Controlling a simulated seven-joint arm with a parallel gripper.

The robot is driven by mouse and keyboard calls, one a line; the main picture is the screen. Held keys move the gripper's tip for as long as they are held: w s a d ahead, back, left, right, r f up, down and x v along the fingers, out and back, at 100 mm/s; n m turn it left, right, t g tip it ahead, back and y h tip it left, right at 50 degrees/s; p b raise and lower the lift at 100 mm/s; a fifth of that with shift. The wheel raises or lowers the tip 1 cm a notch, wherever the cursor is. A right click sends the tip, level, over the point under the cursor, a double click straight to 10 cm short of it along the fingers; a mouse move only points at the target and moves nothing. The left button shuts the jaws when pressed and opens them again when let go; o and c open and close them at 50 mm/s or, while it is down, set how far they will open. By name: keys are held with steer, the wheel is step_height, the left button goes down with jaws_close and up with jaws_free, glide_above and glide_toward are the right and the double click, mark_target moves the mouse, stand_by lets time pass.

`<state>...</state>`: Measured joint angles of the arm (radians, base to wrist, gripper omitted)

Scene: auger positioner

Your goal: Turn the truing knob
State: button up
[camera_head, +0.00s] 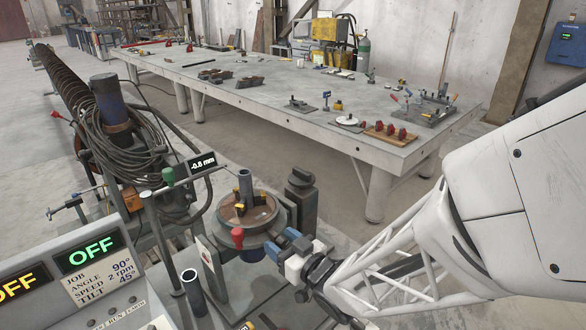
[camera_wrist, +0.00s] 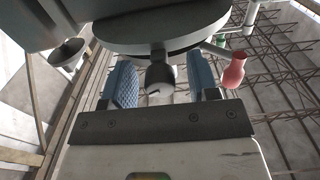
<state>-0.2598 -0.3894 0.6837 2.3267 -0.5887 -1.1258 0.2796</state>
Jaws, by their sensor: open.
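My gripper (camera_head: 285,245) is at the right side of the round positioner table (camera_head: 226,214) in the head view. In the wrist view my gripper (camera_wrist: 161,84) is open, with its two blue-padded fingers apart. A grey cylindrical knob (camera_wrist: 160,74) under the disc shows between the fingers, with gaps on both sides. It may be the truing knob; I cannot tell for sure. A red ball-ended handle (camera_head: 237,237) stands at the table's front edge. A pinkish-red handle (camera_wrist: 235,70) shows right of the fingers in the wrist view.
A grey post (camera_head: 245,187) stands on the positioner table amid yellow-tipped jaws. A small display (camera_head: 202,164) reads -0.8 mm. A control panel (camera_head: 78,270) showing OFF is at the lower left. A long workbench (camera_head: 290,100) with tools lies behind. A long auger (camera_head: 66,75) is at the left.

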steer(key=c, duration=0.9)
steer(key=shift+m, duration=0.3)
steer(key=shift+m, duration=0.5)
steer(key=o, duration=0.9)
